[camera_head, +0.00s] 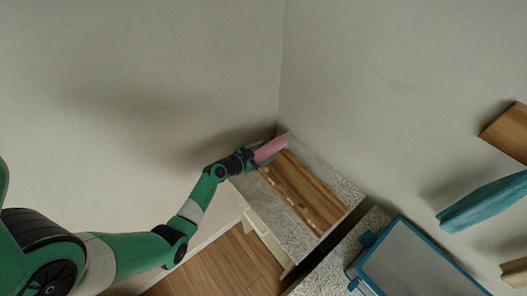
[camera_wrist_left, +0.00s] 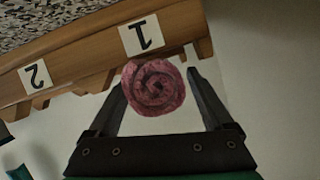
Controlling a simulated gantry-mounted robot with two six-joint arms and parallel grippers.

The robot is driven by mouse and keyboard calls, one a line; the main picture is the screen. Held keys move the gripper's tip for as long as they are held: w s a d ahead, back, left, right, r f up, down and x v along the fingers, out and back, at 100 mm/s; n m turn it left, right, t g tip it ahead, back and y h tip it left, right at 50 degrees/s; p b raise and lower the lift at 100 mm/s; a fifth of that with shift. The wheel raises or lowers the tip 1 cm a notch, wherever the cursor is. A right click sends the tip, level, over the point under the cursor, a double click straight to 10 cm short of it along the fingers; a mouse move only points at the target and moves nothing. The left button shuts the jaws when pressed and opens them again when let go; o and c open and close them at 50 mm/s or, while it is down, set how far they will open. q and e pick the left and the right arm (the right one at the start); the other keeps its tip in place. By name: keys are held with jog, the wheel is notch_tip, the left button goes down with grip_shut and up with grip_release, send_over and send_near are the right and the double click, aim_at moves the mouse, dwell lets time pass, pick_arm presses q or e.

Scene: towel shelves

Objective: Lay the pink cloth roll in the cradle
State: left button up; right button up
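The pink cloth roll (camera_head: 270,150) is at the far end of the wooden cradle (camera_head: 303,192), by the wall corner. My left gripper (camera_head: 256,153) is at the roll's left end. The roll overlaps the cradle's edge (camera_wrist_left: 92,58) just under the label 1. Whether it touches the cradle is unclear. My right gripper is not in view.
The cradle lies on a speckled counter (camera_head: 332,180) against the wall. Label 2 (camera_wrist_left: 37,76) marks the cradle farther left in the wrist view. A blue-rimmed grey bin (camera_head: 378,244) stands at lower right. A wooden shelf (camera_head: 510,132) and a teal object (camera_head: 485,203) are at right.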

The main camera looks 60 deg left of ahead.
aim_at(261, 151)
pick_arm(q)
jog(key=shift+o, duration=0.4)
jog(key=shift+r, duration=0.35)
jog(key=shift+s+d+r+p, duration=0.2)
jog(key=shift+s+r+p, duration=0.3)
jog(key=shift+s+p, duration=0.1)
jog(key=shift+s+d+r+p, duration=0.2)
jog(key=shift+s+r+p, duration=0.25)
jog(key=shift+s, duration=0.15)
jog(key=p+v, duration=0.3)
jog(key=v, duration=0.6)
jog(key=shift+f, duration=0.25)
jog(key=shift+s+d, duration=0.1)
